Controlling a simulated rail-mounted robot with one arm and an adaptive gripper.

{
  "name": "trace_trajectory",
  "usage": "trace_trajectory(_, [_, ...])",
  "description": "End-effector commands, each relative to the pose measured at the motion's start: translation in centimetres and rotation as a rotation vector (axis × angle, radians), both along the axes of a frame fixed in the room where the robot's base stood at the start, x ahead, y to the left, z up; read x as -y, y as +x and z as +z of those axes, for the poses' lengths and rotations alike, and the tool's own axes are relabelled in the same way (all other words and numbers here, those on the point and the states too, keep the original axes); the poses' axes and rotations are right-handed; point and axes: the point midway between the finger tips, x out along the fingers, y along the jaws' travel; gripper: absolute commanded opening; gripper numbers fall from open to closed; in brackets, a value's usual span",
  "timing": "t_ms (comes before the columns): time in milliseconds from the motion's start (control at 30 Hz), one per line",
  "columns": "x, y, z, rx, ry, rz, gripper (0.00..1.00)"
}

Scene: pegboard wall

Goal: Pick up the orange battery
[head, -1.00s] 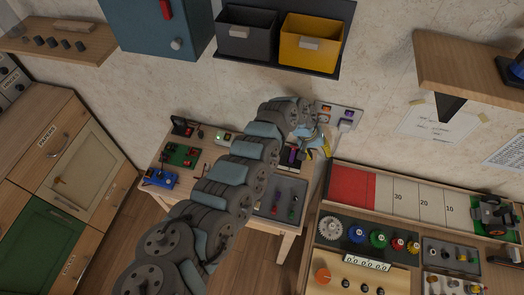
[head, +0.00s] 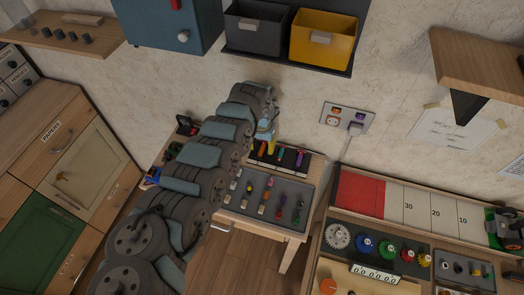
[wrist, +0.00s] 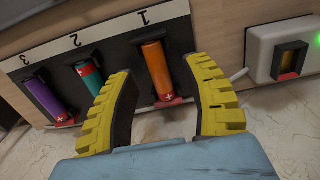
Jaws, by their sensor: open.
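The orange battery (wrist: 158,70) sits in slot 1 of a dark battery holder (wrist: 110,61) in the wrist view, its red plus end towards me. It also shows as a small orange piece (head: 263,150) in the head view. My gripper (wrist: 163,78) is open and empty. Its yellow ridged fingers lie on either side of the battery's line, with the battery in the gap beyond the palm. I cannot tell whether the fingertips touch anything. In the head view my gripper (head: 268,130) is near the holder, mostly hidden by my arm.
A teal battery (wrist: 90,80) in slot 2 is close to the left finger; a purple battery (wrist: 44,98) is in slot 3. A white box with a switch (wrist: 285,55) stands at the right. A grey tray of small parts (head: 265,199) lies in front of the holder.

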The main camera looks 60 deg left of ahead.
Motion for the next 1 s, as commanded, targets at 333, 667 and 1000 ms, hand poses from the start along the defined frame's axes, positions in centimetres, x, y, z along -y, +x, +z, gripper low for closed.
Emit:
trace_trajectory(333, [-0.05, 0.0, -1.03, 0.0, 0.001, 0.0, 0.49])
trace_trajectory(667, [-0.02, 0.02, -1.05, 0.001, 0.001, 0.0, 0.0])
trace_trajectory(1000, [0.0, 0.03, -1.06, 0.001, 0.0, 0.0, 0.0])
